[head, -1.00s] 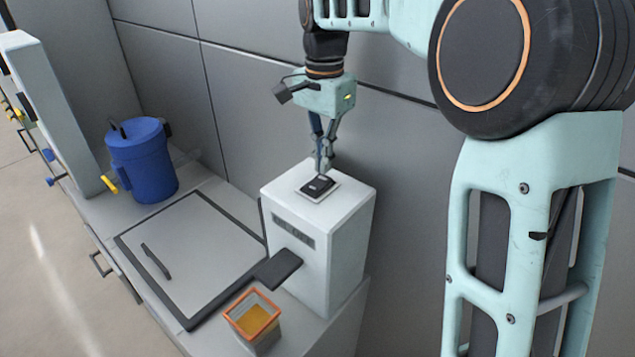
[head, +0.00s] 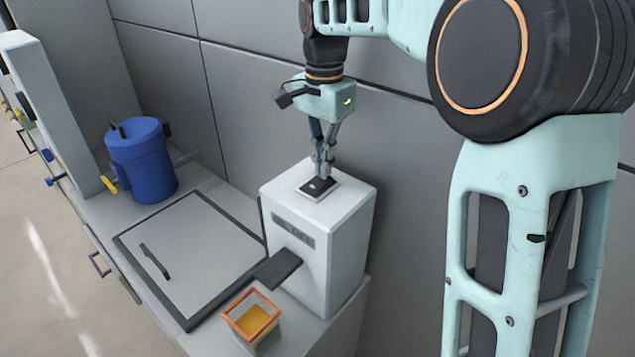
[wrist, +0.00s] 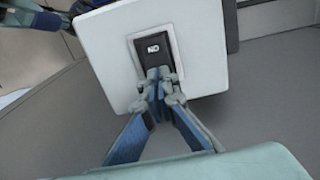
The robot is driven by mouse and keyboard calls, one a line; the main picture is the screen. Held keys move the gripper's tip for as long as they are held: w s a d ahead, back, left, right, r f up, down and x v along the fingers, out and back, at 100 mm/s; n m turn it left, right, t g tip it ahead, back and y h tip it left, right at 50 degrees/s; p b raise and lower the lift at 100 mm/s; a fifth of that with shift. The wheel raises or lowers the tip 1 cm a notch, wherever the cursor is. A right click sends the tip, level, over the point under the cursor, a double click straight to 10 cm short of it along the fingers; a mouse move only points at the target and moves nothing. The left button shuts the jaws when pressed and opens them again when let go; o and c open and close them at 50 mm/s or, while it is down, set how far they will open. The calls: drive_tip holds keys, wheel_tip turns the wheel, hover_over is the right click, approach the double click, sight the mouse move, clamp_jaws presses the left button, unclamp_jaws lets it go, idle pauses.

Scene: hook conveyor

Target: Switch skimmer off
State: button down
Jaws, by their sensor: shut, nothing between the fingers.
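The skimmer is a white box-shaped unit (head: 310,240) standing on the counter, with a dark lip sticking out at its front. On its top is a black rocker switch (head: 318,186) in a pale frame. In the wrist view the switch (wrist: 155,50) shows white lettering on its far half. My gripper (head: 324,174) points down, shut and empty, with its fingertips at the switch. In the wrist view the fingertips (wrist: 158,78) overlap the near half of the switch and hide it. They look to be touching it, but I cannot tell how hard they press.
An orange-rimmed container (head: 251,318) with yellow contents stands below the dark lip (head: 277,267). A flat lid with a handle (head: 190,255) lies left of the unit. A blue canister (head: 142,165) stands further back. A grey wall (head: 260,110) is close behind.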

drive_tip(key=shift+f, duration=0.5)
wheel_tip(320, 180, up, 7)
drive_tip(key=p, duration=0.6)
drive_tip(key=shift+r, duration=0.1)
idle(0.3)
idle(0.3)
